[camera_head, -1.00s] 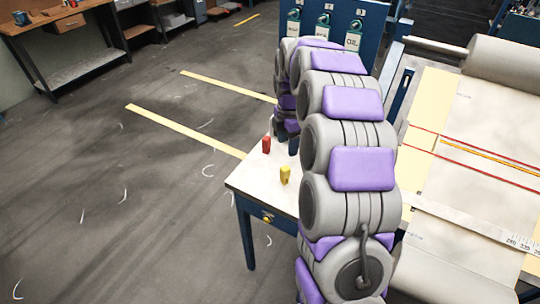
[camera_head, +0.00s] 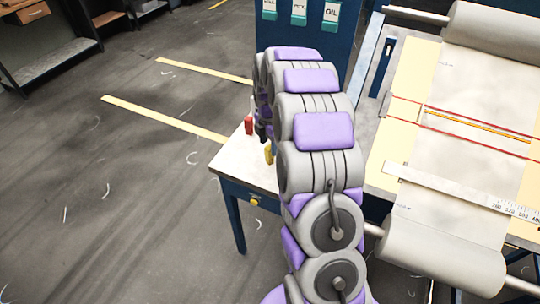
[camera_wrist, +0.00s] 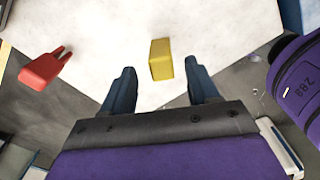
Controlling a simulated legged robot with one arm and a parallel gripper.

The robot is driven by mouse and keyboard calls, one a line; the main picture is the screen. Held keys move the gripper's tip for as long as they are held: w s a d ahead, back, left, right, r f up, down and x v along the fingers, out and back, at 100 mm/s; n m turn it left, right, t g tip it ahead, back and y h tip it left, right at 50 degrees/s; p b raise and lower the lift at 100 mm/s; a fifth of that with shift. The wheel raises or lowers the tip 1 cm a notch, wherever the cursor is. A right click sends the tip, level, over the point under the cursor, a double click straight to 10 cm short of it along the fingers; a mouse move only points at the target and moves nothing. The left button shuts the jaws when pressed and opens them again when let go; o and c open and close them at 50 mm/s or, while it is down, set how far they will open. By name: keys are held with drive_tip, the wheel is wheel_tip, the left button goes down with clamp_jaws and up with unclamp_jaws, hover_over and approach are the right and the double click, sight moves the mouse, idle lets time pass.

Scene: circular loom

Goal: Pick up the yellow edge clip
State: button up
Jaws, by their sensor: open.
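The yellow edge clip (camera_wrist: 161,59) stands on the white tabletop in the wrist view, ahead of and between my fingers. In the head view the yellow clip (camera_head: 268,153) is partly hidden behind my arm. My gripper (camera_wrist: 162,84) is open, with one dark blue finger on each side of the clip's line, and nothing is held. The clip lies a little beyond the fingertips; I cannot tell the height gap. In the head view the gripper is mostly hidden by my arm.
A red clip (camera_wrist: 45,68) lies left of the yellow one, also seen in the head view (camera_head: 248,125). The small table (camera_head: 236,165) has its front corner close by. The loom bed (camera_head: 470,160) with red threads and a ruler is to the right. The floor at left is clear.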

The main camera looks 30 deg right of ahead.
wheel_tip(320, 180, down, 5)
drive_tip(key=shift+f+b, duration=0.15)
drive_tip(key=shift+b, duration=0.7)
clamp_jaws()
drive_tip(key=shift+r, duration=0.2)
drive_tip(key=shift+r+p, duration=0.6)
drive_tip(key=shift+r, duration=0.9)
drive_tip(key=shift+s+r, duration=0.2)
drive_tip(key=shift+r, duration=0.1)
drive_tip(key=s+a+r+p, duration=0.1)
drive_tip(key=s+a+p, duration=0.1)
drive_tip(key=s, duration=1.3)
drive_tip(key=shift+s+a+p, duration=0.15)
drive_tip(key=shift+a+p, duration=0.25)
drive_tip(key=shift+a, duration=0.25)
drive_tip(key=shift+r, duration=0.1)
